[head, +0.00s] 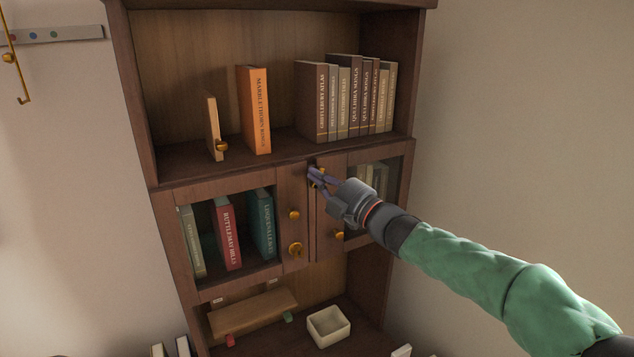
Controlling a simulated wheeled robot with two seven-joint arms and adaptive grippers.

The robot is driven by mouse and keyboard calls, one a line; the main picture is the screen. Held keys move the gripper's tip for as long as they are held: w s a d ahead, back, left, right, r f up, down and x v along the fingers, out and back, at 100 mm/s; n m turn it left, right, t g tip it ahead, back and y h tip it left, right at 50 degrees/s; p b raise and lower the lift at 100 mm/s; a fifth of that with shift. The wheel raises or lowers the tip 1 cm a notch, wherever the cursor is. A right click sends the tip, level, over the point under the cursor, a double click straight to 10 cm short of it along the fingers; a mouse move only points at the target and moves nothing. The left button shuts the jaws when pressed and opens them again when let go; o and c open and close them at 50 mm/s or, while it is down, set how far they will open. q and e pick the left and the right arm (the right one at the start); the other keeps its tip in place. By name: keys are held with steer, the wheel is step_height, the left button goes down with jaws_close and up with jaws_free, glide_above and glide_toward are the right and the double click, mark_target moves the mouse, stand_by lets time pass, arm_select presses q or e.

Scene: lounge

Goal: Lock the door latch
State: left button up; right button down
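The cabinet has a left glass door (292,188) and a right glass door (329,247) in its middle section. A small brass piece, apparently the latch (317,170), is high on the doors where they meet. My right gripper (314,179) comes in from the right with its fingertips at this brass piece and partly hides it. I cannot tell whether the fingers are closed on it or only touch it. The latch's position is also unclear. Brass knobs show on the left door (294,214) and right door (339,236). My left gripper is not in view.
The upper shelf holds an orange book (254,110), a bookend (213,128) and a row of brown books (345,98). Below are a wooden board (252,312) and a white box (328,327).

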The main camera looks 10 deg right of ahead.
steer(key=shift+w+d+f+m+t+h+b, duration=0.15)
steer(key=shift+d+m+t+h+b, duration=0.35)
steer(key=shift+m+b, duration=1.3)
steer(key=shift+w+d+f+m+t+h+b, duration=0.2)
steer(key=shift+m+t+h+b, duration=0.6)
steer(key=shift+m, duration=1.6)
steer(key=shift+s+d+f+m+t+h+b, duration=0.15)
steer(key=shift+d+m+t+h+b, duration=0.45)
steer(key=shift+m+b, duration=1.3)
steer(key=shift+w+f+b, duration=0.1)
steer(key=shift+w+b, duration=0.05)
steer(key=shift+b, duration=0.25)
